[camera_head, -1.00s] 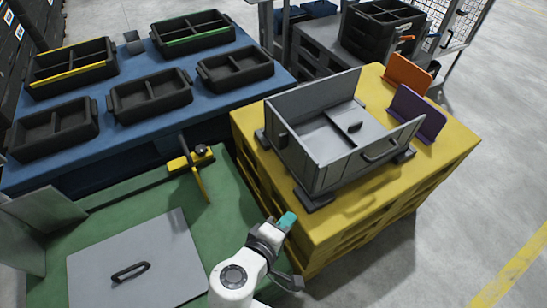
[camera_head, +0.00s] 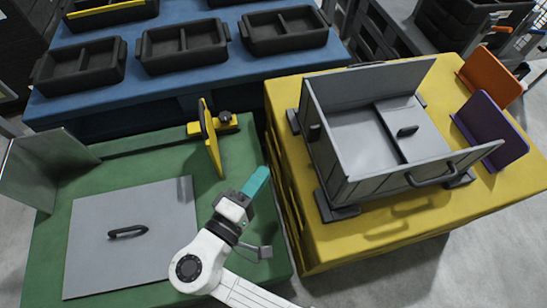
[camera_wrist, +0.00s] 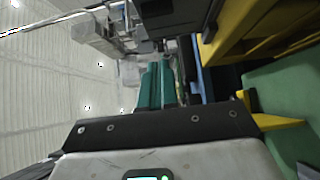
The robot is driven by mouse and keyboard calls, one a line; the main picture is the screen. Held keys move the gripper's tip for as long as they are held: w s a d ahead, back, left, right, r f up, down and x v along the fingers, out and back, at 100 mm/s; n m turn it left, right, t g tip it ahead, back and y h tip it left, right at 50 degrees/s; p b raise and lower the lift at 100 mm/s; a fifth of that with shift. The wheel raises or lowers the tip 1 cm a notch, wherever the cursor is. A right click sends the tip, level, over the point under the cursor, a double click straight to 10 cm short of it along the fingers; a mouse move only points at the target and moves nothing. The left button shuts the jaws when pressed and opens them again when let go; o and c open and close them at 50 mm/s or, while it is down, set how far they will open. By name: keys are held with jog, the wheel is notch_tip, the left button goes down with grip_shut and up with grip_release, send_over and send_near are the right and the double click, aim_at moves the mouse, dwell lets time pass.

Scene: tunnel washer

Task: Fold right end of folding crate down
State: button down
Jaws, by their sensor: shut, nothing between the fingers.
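The grey folding crate (camera_head: 370,187) stands on the yellow pallet stand (camera_head: 400,228). Its left end (camera_head: 318,150), back wall (camera_head: 370,87) and front wall stand upright. Its right side looks open. A grey panel (camera_head: 418,112) with a black handle lies flat inside, over the right part of the floor, like a right end folded inward. My gripper (camera_head: 257,181) has teal fingers that are shut and empty. It is in the air left of the crate, over the right edge of the green table, touching nothing. The wrist view shows the teal fingers (camera_wrist: 158,85) but no crate.
The green table (camera_head: 140,185) holds a grey plate (camera_head: 130,260) with a handle and a yellow upright piece (camera_head: 211,140). An orange panel (camera_head: 492,75) and a purple panel (camera_head: 492,130) stand right of the crate. Black trays (camera_head: 185,45) fill the blue table behind.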

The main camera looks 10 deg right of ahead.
aim_at(314, 141)
jog(key=w+d, duration=0.6)
jog(key=d, duration=0.4)
jog(key=shift+d, duration=0.15)
